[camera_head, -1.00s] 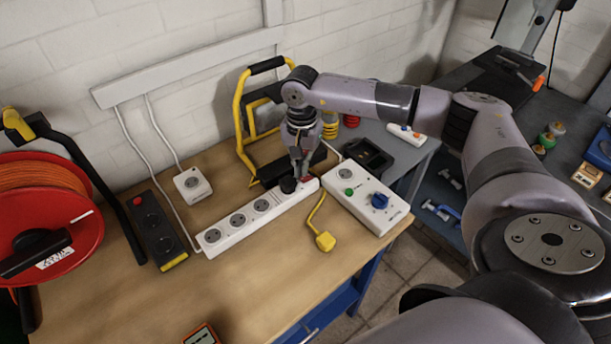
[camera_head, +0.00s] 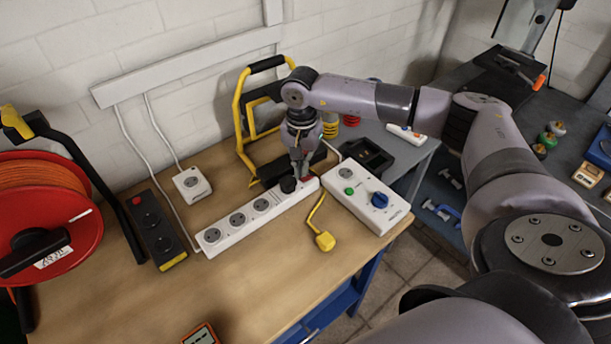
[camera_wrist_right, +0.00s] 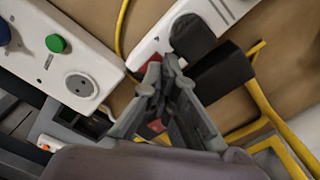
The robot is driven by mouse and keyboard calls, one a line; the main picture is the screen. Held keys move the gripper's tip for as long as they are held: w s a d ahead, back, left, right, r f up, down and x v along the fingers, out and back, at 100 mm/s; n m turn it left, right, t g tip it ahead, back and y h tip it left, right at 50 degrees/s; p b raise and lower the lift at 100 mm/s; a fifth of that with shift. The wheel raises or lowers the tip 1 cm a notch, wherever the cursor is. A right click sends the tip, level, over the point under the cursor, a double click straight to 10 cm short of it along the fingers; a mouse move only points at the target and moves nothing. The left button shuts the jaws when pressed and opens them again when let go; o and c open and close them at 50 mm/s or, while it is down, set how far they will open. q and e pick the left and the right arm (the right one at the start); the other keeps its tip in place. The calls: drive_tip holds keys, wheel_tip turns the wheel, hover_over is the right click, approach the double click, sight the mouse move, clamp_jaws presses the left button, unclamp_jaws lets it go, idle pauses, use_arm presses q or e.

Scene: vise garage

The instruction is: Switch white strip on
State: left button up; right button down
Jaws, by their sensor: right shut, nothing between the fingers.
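The white strip (camera_head: 245,223) lies slantwise on the wooden workbench, with several round sockets along it. A black plug (camera_head: 288,185) sits in it near its far right end; the plug (camera_wrist_right: 190,37) also shows in the right wrist view. My right gripper (camera_head: 300,175) is shut and empty, its fingertips pointing down at the strip's far right end beside the plug. In the right wrist view the closed fingertips (camera_wrist_right: 160,68) are at a red switch (camera_wrist_right: 156,60), which they partly cover. Whether it is pressed I cannot tell. My left gripper is not in view.
A white box with a green button and blue knob (camera_head: 366,197) stands right of the strip. A yellow plug (camera_head: 325,241) lies in front. A black strip (camera_head: 157,232), white socket (camera_head: 192,186) and red cable reel (camera_head: 45,225) are left. The front bench is mostly clear.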

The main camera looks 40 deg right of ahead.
drive_tip(key=shift+s+f+b, duration=0.1)
drive_tip(key=shift+f+b, duration=0.7)
drive_tip(key=shift+f, duration=0.2)
idle(0.4)
drive_tip(key=shift+r+p, duration=0.55)
drive_tip(key=shift+r, duration=0.3)
drive_tip(key=shift+r+p, duration=1.4)
drive_tip(key=shift+r, duration=1.3)
